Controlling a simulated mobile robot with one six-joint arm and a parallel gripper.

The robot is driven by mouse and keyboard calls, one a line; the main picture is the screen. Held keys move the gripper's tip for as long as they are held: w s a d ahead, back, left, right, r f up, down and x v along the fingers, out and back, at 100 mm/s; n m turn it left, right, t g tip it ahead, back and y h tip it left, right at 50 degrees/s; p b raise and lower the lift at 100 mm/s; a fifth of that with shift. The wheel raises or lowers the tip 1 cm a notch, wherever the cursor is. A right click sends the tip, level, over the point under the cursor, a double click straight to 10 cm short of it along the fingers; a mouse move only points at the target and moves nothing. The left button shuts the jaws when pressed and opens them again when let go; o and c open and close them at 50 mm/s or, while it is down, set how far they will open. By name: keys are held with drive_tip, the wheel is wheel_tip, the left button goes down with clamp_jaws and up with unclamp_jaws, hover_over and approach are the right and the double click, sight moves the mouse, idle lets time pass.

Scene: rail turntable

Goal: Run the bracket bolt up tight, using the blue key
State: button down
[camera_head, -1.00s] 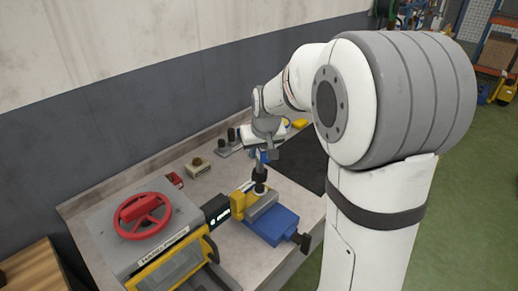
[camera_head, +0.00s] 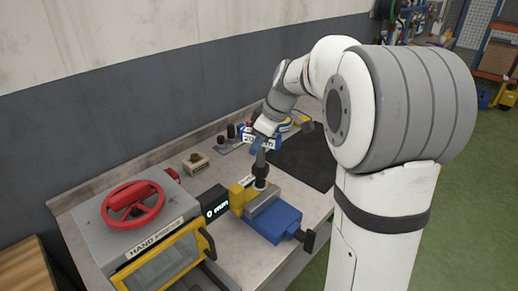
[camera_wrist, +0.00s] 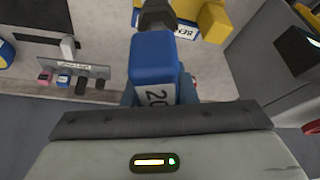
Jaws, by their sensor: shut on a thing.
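My gripper (camera_head: 257,145) is shut on the blue key (camera_wrist: 155,60), whose label starts with "20". In the head view the key points down from the gripper to a dark socket end (camera_head: 261,172) over the vise. The yellow bracket (camera_head: 238,197) is in the blue vise (camera_head: 275,223). The socket end stands at the bracket's light block; the bolt is hidden under it, and I cannot tell how far it is seated. In the wrist view the dark end (camera_wrist: 155,15) meets the top edge, near the yellow part (camera_wrist: 214,20).
A press with a red handwheel (camera_head: 136,200) stands left, beside a "0 mm" display (camera_head: 213,203). A small box with a knob (camera_head: 195,163) sits behind. A rack with several pieces (camera_wrist: 75,75) lies left in the wrist view. A black mat (camera_head: 305,160) lies right, mostly clear.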

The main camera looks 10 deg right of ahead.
sight(258, 161)
drive_tip(key=n, duration=0.2)
drive_tip(key=shift+n+g, duration=0.3)
drive_tip(key=shift+g, duration=0.1)
drive_tip(key=n+g, duration=0.1)
drive_tip(key=n, duration=0.3)
drive_tip(key=shift+g+y, duration=0.4)
drive_tip(key=n, duration=0.2)
drive_tip(key=n+g, duration=0.1)
drive_tip(key=n, duration=0.1)
drive_tip(key=shift+s+a+r+n+g+p, duration=0.1)
drive_tip(key=shift+s+n+g+p, duration=0.1)
drive_tip(key=shift+n+g+p, duration=0.15)
drive_tip(key=shift+s+n+g+h+p, duration=0.1)
drive_tip(key=shift+n+g+h+p, duration=0.3)
drive_tip(key=shift+n, duration=0.85)
drive_tip(key=shift+f+b, duration=1.65)
drive_tip(key=shift+f, duration=0.55)
drive_tip(key=shift+m+t+y+b, duration=0.2)
drive_tip(key=shift+m+t+b, duration=0.35)
drive_tip(key=shift+m, duration=0.7)
drive_tip(key=shift+m+t+y+b, duration=0.2)
drive_tip(key=shift+m+t+b, duration=0.25)
drive_tip(key=shift+m, duration=0.8)
